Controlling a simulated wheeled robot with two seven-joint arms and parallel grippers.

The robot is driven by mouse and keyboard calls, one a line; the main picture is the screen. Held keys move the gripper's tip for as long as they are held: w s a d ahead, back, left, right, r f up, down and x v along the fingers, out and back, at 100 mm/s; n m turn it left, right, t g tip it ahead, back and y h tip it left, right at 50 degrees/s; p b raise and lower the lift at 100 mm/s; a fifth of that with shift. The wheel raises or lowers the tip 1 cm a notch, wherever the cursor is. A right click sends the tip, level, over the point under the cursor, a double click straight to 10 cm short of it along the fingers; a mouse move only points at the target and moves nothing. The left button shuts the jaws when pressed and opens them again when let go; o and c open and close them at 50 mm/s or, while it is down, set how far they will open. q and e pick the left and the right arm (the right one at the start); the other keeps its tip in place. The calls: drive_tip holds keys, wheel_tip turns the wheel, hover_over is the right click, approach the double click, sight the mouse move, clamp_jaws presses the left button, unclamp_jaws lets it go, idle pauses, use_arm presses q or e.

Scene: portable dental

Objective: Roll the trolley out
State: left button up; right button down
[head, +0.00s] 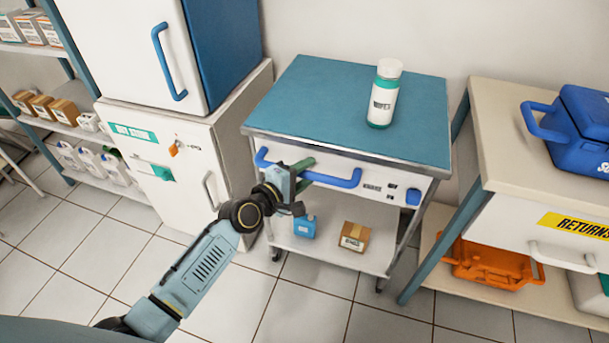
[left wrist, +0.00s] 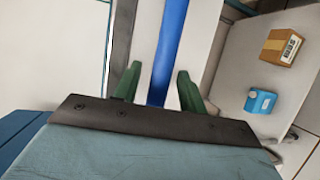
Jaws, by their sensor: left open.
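The trolley (head: 300,95) has a blue top, a white front panel and a lower shelf, and stands against the wall in the head view. A blue handle (head: 330,181) runs along its front. My left gripper (head: 300,166) is at the handle's left-middle part. In the left wrist view the blue handle (left wrist: 168,50) passes between the two green fingers (left wrist: 156,88), which are open with a gap on each side. My right gripper is not in view.
A wipes bottle (head: 384,93) stands on the trolley top. A blue jug (head: 305,226) and a small box (head: 354,237) sit on the lower shelf. A white cabinet (head: 165,150) is close on the left, a returns bench (head: 490,130) on the right. Tiled floor (head: 310,305) in front is clear.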

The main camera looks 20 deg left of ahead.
use_arm(q)
clamp_jaws()
idle(0.3)
